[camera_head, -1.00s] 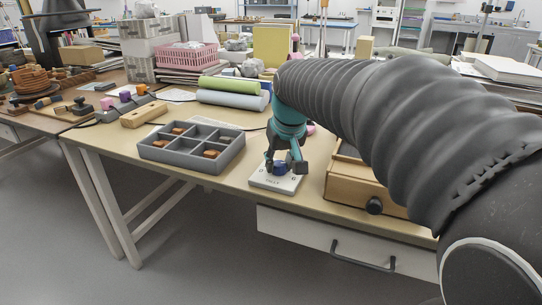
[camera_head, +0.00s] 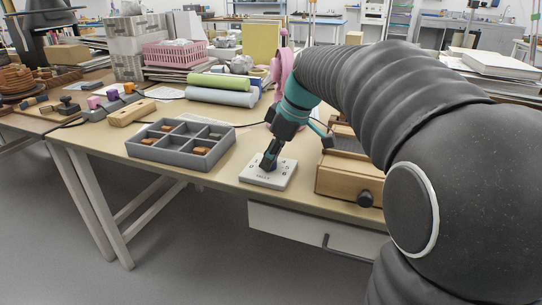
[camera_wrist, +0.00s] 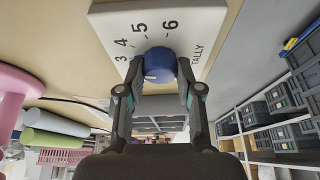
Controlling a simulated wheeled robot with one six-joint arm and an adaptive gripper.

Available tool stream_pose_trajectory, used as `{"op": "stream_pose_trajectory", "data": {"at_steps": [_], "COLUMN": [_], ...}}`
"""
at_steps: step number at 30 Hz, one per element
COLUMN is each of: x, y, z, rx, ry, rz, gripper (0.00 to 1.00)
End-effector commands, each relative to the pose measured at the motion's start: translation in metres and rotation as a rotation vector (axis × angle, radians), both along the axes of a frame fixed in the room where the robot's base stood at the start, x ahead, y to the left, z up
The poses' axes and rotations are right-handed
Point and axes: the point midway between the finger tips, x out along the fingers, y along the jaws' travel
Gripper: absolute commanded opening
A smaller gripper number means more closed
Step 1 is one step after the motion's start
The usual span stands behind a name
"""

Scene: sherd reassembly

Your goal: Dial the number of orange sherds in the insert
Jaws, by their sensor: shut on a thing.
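The tally dial is a white plate (camera_head: 280,178) on the table with a blue knob (camera_wrist: 160,65) on it. The wrist view shows the numbers 3, 4, 5, 6 and the word TALLY on the plate (camera_wrist: 192,18). A small pale mark shows on the knob, but which number it points at I cannot tell. My gripper (camera_wrist: 158,88) is shut on the knob, one finger on each side; in the head view my gripper (camera_head: 269,165) leans over the plate and mostly hides the knob. The grey insert (camera_head: 165,157) has several compartments, some holding orange-brown sherds (camera_head: 201,151).
A wooden box with a dark knob (camera_head: 335,181) stands right of the plate. A wooden block (camera_head: 131,113) and rolled green and pale tubes (camera_head: 220,83) lie behind the insert. The table's front edge runs close to the plate. Bare tabletop lies between insert and plate.

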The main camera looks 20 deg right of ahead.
Motion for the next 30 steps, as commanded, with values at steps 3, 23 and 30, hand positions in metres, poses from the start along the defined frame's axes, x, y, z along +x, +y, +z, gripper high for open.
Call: {"op": "stream_pose_trajectory", "data": {"at_steps": [3,23,30], "x": [-0.0005,-0.0011,-0.0006], "y": [0.0000,0.0004,0.0000], "z": [-0.0015,-0.0016,-0.0014], "rx": [0.001,0.002,0.001], "ry": [0.006,0.008,0.006], "rz": [0.060,0.144,0.143], "gripper": [0.01,0.00,0.60]}}
